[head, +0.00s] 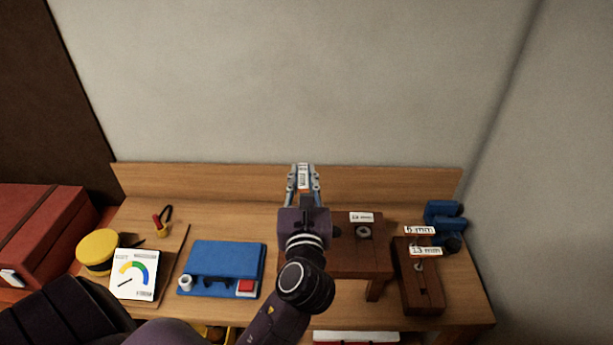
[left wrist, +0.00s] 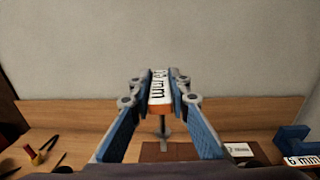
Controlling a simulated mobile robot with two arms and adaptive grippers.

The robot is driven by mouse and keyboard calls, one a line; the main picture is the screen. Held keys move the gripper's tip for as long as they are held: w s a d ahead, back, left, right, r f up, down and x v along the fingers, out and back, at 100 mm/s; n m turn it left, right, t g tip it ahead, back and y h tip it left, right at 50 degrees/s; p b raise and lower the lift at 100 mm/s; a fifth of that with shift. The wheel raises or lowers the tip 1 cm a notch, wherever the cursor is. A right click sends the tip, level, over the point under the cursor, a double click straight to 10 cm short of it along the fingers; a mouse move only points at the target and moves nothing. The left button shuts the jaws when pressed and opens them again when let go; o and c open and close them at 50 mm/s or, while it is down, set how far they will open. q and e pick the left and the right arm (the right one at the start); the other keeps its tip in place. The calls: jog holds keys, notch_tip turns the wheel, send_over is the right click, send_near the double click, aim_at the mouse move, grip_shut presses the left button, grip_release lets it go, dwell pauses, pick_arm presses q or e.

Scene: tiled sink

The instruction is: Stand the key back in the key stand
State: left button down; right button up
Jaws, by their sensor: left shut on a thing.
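My left gripper (head: 303,180) is shut on a key (left wrist: 160,88) and holds it up in front of the wall, above the back of the bench. The key has a white label ending in "mm" on an orange-edged head, with a grey shaft (left wrist: 162,128) hanging below. A dark wooden stand (head: 378,262) with a grey ring on top and a small white label is just right of the gripper, partly hidden by my arm. My right gripper is out of view.
A board with a gauge card (head: 134,274), a yellow round object (head: 97,251) and a red case (head: 40,225) are farther left. A blue tool (head: 444,215) sits at back right, near the side wall.

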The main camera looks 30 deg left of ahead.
pick_arm(q)
jog(key=shift+w+d+r+p, duration=0.1)
jog(key=shift+w+p, duration=0.05)
jog(key=shift+p, duration=0.35)
notch_tip(320, 180, down, 3)
jog(key=shift+r+b, duration=0.1)
jog(key=shift+b, duration=0.9)
jog(key=shift+f+b, duration=0.9)
jog(key=shift+f, duration=0.75)
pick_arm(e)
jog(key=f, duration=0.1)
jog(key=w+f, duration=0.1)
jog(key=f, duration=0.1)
pick_arm(q)
jog(key=shift+p, duration=0.3)
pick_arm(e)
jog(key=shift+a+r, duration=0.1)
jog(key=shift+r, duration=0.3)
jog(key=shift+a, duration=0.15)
